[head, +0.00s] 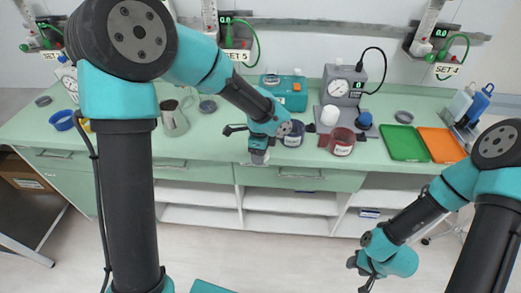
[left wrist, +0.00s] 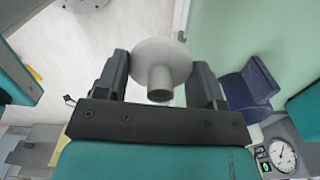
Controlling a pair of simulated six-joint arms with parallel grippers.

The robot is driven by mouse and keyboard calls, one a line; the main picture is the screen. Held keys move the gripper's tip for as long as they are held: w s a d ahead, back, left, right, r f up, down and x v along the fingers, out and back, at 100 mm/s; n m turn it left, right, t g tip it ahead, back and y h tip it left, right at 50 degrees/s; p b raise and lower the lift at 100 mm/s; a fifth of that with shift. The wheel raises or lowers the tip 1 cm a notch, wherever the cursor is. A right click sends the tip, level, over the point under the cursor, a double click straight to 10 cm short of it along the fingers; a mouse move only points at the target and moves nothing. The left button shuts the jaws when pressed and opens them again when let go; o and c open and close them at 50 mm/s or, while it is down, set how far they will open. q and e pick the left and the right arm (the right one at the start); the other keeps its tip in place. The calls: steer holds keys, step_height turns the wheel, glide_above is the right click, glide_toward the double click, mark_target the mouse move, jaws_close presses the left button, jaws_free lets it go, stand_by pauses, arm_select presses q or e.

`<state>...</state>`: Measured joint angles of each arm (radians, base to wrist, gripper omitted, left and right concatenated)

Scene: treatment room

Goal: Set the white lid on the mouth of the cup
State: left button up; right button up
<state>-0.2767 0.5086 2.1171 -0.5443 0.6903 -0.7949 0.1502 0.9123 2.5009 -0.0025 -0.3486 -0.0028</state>
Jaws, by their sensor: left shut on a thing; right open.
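The white lid (left wrist: 160,60), a pale round disc with a short stem, is between the fingers of my left gripper (left wrist: 160,75) in the left wrist view. My left gripper (head: 258,152) is shut on it, at the counter's front edge in the head view. A dark blue cup (head: 293,134) stands on the counter just right of the gripper, apart from the lid. It also shows at the right of the left wrist view (left wrist: 240,92). A dark red cup (head: 342,142) stands further right. My right gripper (head: 361,275) is open and empty, low over the floor.
The green counter (head: 225,150) holds a gauge device (head: 340,95), a teal box (head: 284,92), a metal pitcher (head: 174,120), a blue mug (head: 62,120), a green tray (head: 404,143) and an orange tray (head: 441,145). Open shelves (head: 290,202) are below.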

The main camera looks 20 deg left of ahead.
arm_select(q)
steer(key=shift+w+d+n, duration=0.35)
steer(key=shift+d+n, duration=0.1)
steer(key=shift+n, duration=0.15)
steer(key=w+d+n, duration=0.5)
steer(key=d+n, duration=0.4)
steer(key=n, duration=0.3)
steer(key=shift+w+n, duration=0.4)
steer(key=shift+f, duration=0.1)
